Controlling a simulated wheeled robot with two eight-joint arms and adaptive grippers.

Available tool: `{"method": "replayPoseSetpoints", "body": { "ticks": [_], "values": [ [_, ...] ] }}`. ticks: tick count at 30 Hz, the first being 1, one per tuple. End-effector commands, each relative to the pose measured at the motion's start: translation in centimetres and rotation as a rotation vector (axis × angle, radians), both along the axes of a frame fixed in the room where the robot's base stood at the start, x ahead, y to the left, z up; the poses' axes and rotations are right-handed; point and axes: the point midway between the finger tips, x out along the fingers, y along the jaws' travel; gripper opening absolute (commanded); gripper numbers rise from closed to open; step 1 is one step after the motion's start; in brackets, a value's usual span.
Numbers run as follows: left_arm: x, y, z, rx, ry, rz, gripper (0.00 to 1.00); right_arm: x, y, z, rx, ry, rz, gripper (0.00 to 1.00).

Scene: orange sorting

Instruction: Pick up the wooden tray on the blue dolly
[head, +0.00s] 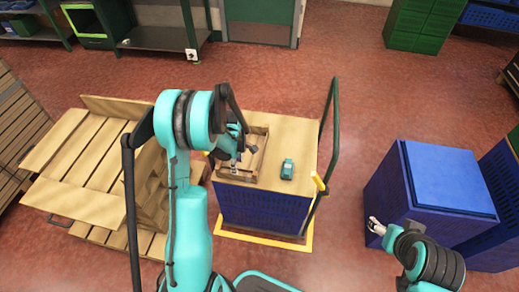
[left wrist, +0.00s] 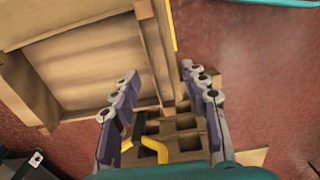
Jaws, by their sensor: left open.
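The wooden tray (head: 264,152) lies on the left part of the light wooden top of the blue dolly (head: 262,210). My left gripper (head: 234,166) is at the tray's left side, and the arm hides part of that side. In the left wrist view the gripper (left wrist: 165,98) is open, with a tray wall (left wrist: 153,45) appearing between its spread fingers. I cannot tell whether they touch it. The tray's inside (left wrist: 90,65) looks empty there. My right gripper (head: 375,226) is beside the blue box, away from the tray; its jaw opening is too small to judge.
A small teal object (head: 287,169) is on the dolly top, right of the tray. The dolly's dark handle (head: 334,120) rises on the right. A wooden crate (head: 88,150) stands close on the left. A blue box (head: 440,180) stands right. Red floor is free behind the dolly.

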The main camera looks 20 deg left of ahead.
Motion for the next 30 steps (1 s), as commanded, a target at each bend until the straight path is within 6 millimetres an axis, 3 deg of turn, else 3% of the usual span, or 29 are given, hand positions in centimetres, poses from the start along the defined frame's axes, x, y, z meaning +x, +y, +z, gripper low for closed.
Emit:
{"method": "replayPoseSetpoints", "body": {
  "ticks": [11,19,27,30],
  "values": [
    [0.0,0.2,-3.9,-0.001,0.006,0.016,0.45,0.0,0.0,-1.6,0.0,0.0,0.0,0.64],
    [0.2,0.4,-7.9,-0.001,0.004,0.015,0.45,0.0,0.0,-3.7,0.0,0.0,0.0,0.64],
    [0.2,0.4,-8.2,-0.001,0.004,0.015,0.45,0.0,0.0,-3.7,0.0,0.0,0.0,0.64],
    [0.2,0.4,-8.1,-0.001,0.004,0.015,0.18,0.0,0.0,-3.7,0.0,0.0,0.0,0.64]
  ]
}}
